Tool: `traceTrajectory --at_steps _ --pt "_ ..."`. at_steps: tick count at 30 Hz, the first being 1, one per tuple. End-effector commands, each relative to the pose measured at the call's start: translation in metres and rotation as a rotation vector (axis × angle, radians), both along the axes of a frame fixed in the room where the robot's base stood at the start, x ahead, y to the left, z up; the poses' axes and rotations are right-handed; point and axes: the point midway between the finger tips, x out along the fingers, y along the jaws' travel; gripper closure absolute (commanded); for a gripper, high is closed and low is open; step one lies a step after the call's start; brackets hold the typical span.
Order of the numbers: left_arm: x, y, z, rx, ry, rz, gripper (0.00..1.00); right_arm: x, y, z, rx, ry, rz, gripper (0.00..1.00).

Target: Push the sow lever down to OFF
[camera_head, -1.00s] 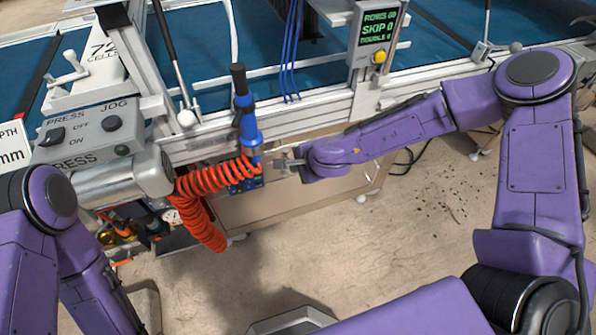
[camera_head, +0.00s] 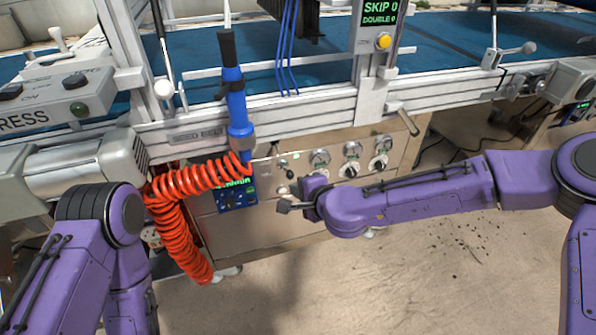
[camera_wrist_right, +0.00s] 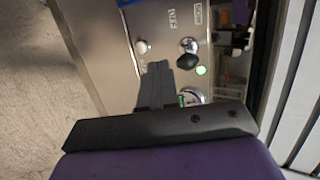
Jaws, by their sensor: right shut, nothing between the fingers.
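On the metal front panel (camera_head: 275,230) of the seeder, a small lever with a black ball knob (camera_head: 290,174) sits left of several round dials; I take it as the sow lever. In the right wrist view the black knob (camera_wrist_right: 187,62) stands out from the panel beside a lit green lamp (camera_wrist_right: 201,71). I cannot tell its exact setting. My right gripper (camera_head: 284,207) is shut and empty, just below the knob in the head view. In the wrist view its dark fingers (camera_wrist_right: 158,75) are close to the knob, with a gap visible. My left gripper is out of view.
A coiled orange hose (camera_head: 180,245) and a blue tool (camera_head: 238,115) hang left of the lever. A blue display box (camera_head: 237,197) is fixed left of my right gripper. Dials (camera_head: 352,160) line the panel on the right.

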Motion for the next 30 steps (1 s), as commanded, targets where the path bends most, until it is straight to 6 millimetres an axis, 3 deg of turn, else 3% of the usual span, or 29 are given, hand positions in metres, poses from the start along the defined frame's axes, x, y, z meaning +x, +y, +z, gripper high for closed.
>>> traceTrajectory --at_steps 30 --pt "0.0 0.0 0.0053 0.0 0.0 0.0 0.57 0.0001 -0.0005 0.0051 0.0 0.001 -0.001 1.0"
